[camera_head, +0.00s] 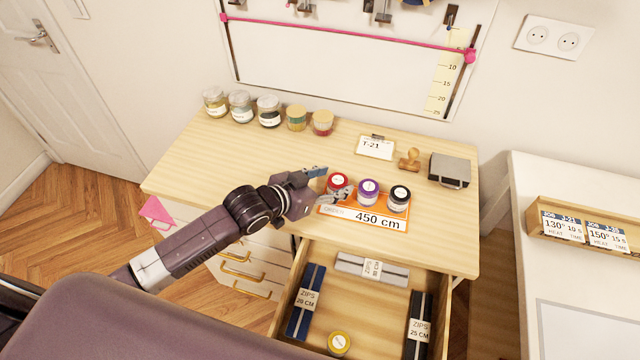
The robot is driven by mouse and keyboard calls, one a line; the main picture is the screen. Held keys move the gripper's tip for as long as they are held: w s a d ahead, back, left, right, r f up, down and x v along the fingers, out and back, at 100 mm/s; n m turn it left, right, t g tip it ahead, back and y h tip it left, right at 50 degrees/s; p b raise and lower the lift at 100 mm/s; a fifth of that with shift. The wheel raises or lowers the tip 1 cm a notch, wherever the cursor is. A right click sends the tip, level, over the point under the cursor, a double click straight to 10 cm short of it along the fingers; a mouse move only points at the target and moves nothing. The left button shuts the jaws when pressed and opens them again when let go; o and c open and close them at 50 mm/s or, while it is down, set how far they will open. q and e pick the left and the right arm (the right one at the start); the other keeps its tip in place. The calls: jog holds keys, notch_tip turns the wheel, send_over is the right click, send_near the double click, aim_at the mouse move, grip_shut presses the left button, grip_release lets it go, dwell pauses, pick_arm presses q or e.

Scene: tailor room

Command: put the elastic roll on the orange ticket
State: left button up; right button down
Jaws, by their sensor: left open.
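The orange ticket (325,211) lies near the front edge of the wooden table, with a white "450 cm" strip along its front. A red-topped roll (338,180), a purple roll (368,189) and a black roll (399,197) stand in a row on it. A yellow-topped roll (339,342) stands in the open drawer. I cannot read which roll is elastic. My left gripper (333,179) is open at the red roll, one finger behind it and one in front, partly covering it. Whether they touch is unclear. My right gripper is out of view.
The open drawer (356,272) also holds several zip packs. Jars (241,107) line the table's back left. A T-21 card (375,147), a stamp (410,159) and a grey case (449,170) stand at the back right. The table's left part is clear.

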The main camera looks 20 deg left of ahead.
pick_arm(q)
jog(key=b+v, duration=0.1)
jog(key=v, duration=1)
jog(key=shift+s+r, duration=0.15)
jog(key=shift+s, duration=0.15)
jog(key=shift+a, duration=0.1)
jog(key=shift+a, duration=0.1)
